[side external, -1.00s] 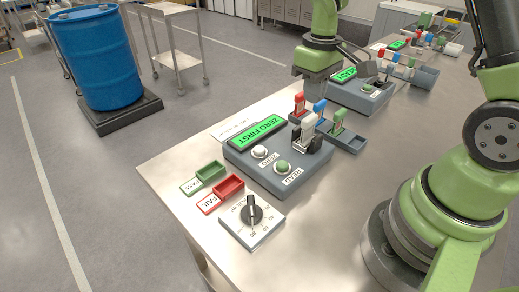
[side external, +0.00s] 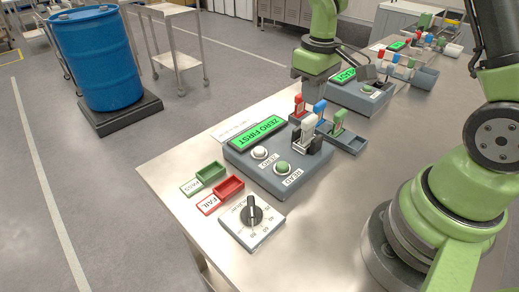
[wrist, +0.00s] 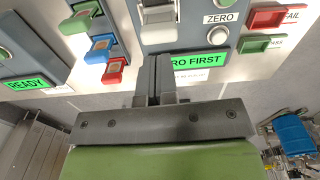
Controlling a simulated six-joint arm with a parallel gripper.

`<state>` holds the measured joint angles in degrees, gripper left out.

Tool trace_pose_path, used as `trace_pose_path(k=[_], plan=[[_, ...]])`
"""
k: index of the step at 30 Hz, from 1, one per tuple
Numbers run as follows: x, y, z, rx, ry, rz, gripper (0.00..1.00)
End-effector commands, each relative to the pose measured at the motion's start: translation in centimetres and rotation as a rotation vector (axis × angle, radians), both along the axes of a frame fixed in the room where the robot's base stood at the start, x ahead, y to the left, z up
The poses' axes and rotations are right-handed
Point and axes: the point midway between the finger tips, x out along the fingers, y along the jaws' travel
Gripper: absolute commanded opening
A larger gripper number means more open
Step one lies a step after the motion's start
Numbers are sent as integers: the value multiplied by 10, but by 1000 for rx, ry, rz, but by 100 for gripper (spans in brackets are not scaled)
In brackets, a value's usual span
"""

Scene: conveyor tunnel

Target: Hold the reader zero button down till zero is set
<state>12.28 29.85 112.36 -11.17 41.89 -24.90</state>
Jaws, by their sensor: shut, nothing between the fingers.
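The reader (side external: 240,165) is a grey box on the bench in the side view. Its green display (side external: 257,132) reads ZERO FIRST. The white zero button (side external: 260,152) stands raised beside the green READ button (side external: 282,168). The wrist view shows the zero button (wrist: 217,33) to the upper right of my gripper (wrist: 159,60); the display (wrist: 205,61) is partly hidden by my fingers. My gripper is shut, empty and apart from the zero button. In the side view it hangs behind the reader, and its fingertips are hard to make out.
A pale block (side external: 308,128) stands in the reader. Beside it a rack holds red (side external: 299,105), blue (side external: 320,107) and green (side external: 339,120) pieces. Green PASS (side external: 210,171) and red FAIL (side external: 228,187) trays and a dial (side external: 252,213) lie in front. Another reader (side external: 350,97) stands behind.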

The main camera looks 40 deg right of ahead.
Motion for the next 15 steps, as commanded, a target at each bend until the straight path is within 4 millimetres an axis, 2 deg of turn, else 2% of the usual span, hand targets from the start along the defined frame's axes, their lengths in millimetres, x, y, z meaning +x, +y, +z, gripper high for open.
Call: trace_pose_path(k=[8,15], plan=[[25,24,-12,-91,-243,323,0],[45,63,-8,-173,-526,656,0]])
